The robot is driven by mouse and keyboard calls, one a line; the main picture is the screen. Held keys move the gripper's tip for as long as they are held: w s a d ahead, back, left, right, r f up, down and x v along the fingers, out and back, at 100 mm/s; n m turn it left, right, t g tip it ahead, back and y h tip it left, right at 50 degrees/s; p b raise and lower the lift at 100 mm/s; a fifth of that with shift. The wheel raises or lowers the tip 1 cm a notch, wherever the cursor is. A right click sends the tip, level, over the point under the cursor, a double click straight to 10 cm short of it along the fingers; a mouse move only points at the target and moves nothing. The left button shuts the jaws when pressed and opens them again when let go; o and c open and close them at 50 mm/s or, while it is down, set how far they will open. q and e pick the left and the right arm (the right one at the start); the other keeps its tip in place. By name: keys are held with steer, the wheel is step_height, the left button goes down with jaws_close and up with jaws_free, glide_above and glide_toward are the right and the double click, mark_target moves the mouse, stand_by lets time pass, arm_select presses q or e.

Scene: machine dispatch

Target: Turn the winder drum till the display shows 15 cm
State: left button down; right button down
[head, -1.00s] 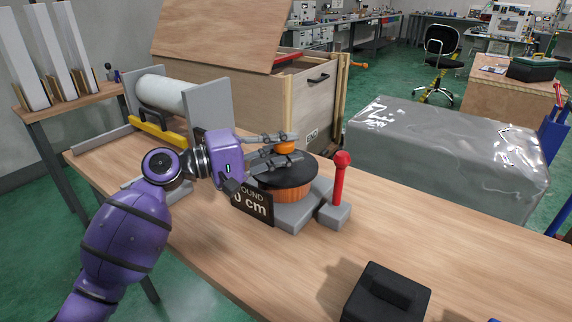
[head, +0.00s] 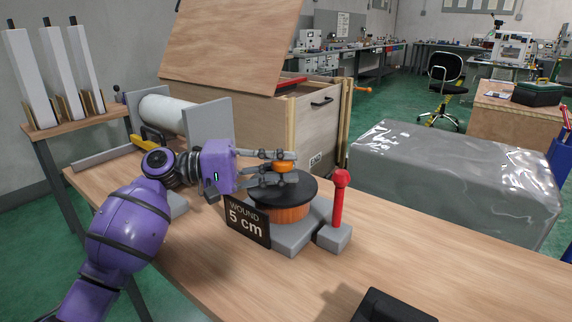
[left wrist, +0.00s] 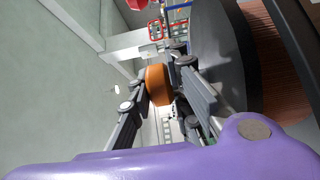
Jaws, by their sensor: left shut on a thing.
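The winder drum (head: 291,211) is an orange cylinder with a black top disc, standing on a grey base on the table. An orange knob (head: 285,167) rises from the disc. My left gripper (head: 284,167) comes in from the left and is shut on the knob, with a finger on either side of it. The left wrist view shows the orange knob (left wrist: 158,85) between the fingers, and the dark disc (left wrist: 222,55) beside them. The display (head: 247,219) in front of the drum reads "WOUND 5 cm". My right gripper is not in view.
A red-knobbed lever (head: 339,200) on a grey block stands close right of the drum. A white roll (head: 167,115) between grey plates is behind my left arm. A wooden crate (head: 310,128) stands behind the table. The table's front right (head: 430,270) is mostly clear.

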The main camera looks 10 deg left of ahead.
arm_select(q)
steer(key=c, duration=1.7)
jaws_free()
steer(key=shift+a+r, duration=0.1)
steer(key=shift+r, duration=0.3)
steer(key=shift+f, duration=0.2)
steer(key=v, duration=1.2)
